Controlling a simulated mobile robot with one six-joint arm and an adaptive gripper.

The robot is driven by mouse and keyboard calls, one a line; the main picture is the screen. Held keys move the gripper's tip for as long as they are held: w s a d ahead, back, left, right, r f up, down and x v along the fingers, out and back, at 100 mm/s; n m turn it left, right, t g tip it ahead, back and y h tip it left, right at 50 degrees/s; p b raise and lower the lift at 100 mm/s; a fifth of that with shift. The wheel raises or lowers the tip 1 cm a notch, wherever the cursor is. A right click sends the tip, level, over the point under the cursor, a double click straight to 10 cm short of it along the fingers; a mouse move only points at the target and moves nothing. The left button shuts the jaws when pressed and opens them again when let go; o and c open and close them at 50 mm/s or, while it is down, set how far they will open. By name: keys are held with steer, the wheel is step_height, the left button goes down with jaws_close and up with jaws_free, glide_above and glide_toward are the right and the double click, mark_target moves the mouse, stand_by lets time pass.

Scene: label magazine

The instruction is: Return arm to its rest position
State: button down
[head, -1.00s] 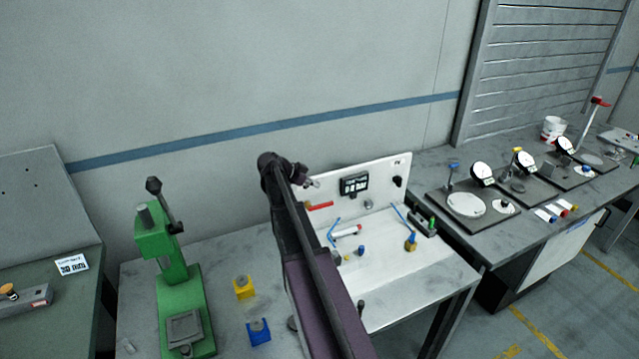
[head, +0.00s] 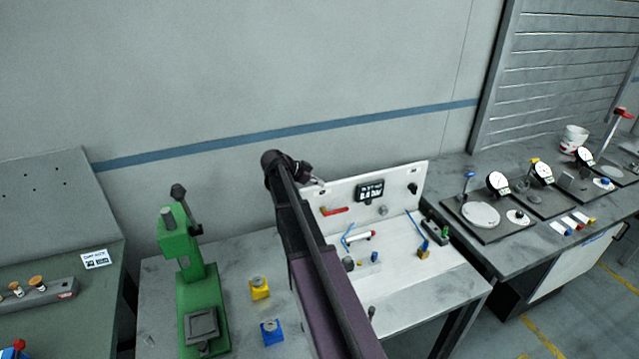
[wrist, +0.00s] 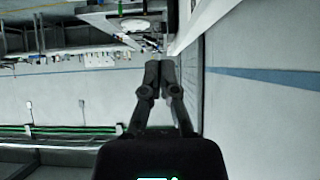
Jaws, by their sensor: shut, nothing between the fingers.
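My gripper (wrist: 160,66) points away from the wrist camera with its two dark fingers together and nothing between them. In the head view my gripper (head: 316,181) shows small and partly hidden at the far end of my raised arm. It is beside the upper left part of the white panel (head: 340,196), apart from the objects on the bench as far as I can tell. My dark arm crosses the middle of the head view and hides part of the bench.
A green press (head: 201,290) stands left of my arm. A yellow block (head: 260,288) and a blue block (head: 271,332) sit between them. Dial gauge stands (head: 497,184) line the bench at right. The wall above is bare, with a blue stripe (head: 215,146).

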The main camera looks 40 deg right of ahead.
stand_by(0.3)
steer(key=s+a+f+n+y+b, duration=0.2)
steer(key=s+a+n, duration=0.4)
steer(key=a, duration=0.6)
steer(key=s+a+f+n+t+y+b, duration=0.1)
steer(key=s+a+f+n+y, duration=0.3)
steer(key=a, duration=0.8)
steer(key=s+a+f+n+t+y+b, duration=0.1)
steer(key=s+a+f+n+y+b, duration=0.2)
steer(key=s+a+f+n, duration=0.4)
steer(key=s+a+n+y, duration=0.1)
steer(key=s+a+n, duration=0.1)
steer(key=a, duration=0.3)
steer(key=shift+f+n, duration=0.25)
steer(key=shift+n, duration=0.55)
